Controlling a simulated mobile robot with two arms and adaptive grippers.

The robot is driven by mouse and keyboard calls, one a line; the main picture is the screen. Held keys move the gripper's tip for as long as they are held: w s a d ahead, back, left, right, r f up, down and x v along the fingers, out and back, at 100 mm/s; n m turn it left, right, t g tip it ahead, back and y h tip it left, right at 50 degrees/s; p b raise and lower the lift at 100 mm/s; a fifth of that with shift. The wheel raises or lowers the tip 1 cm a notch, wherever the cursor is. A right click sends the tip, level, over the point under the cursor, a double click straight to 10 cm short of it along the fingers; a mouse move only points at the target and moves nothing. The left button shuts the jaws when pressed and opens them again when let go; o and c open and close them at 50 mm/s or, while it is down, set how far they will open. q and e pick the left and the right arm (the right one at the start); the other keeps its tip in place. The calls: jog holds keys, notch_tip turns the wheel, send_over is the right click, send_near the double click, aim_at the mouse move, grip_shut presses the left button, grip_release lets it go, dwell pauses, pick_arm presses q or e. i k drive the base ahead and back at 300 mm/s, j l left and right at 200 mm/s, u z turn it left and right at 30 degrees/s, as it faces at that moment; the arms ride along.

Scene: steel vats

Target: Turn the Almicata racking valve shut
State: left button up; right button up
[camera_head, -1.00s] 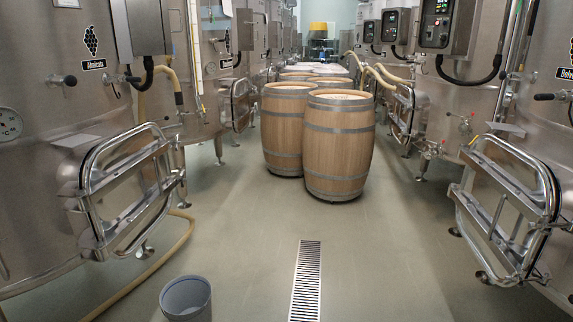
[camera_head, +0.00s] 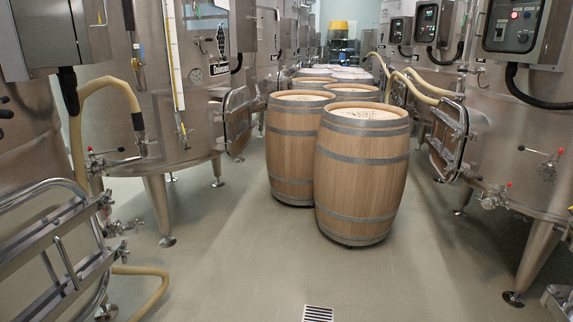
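The nearest left vat (camera_head: 30,125) is steel and cut off by the left edge. Its name label is outside the current view; in the earlier view the label reads something like Almicata. A small valve (camera_head: 118,227) with a red-tipped handle sits low at this vat's right side, beside the door frame. Another red-tipped valve (camera_head: 112,158) is higher, on the front of the second left vat. Whether either valve is open or shut is too small to tell. Neither of my grippers is in view.
Wooden barrels (camera_head: 362,185) stand in the middle of the aisle. A tan hose (camera_head: 150,285) lies on the floor at left. The nearest vat's door frame (camera_head: 50,240) juts out. Right vats (camera_head: 520,145) line the other side. Floor before the barrels is clear around the drain (camera_head: 318,314).

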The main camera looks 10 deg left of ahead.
aim_at(121, 149)
jog(key=i+u, duration=0.4)
jog(key=i+l+u, duration=0.35)
jog(key=i, duration=0.2)
jog(key=i+l+u, duration=0.25)
jog(key=i+u, duration=0.15)
jog(key=i, duration=0.1)
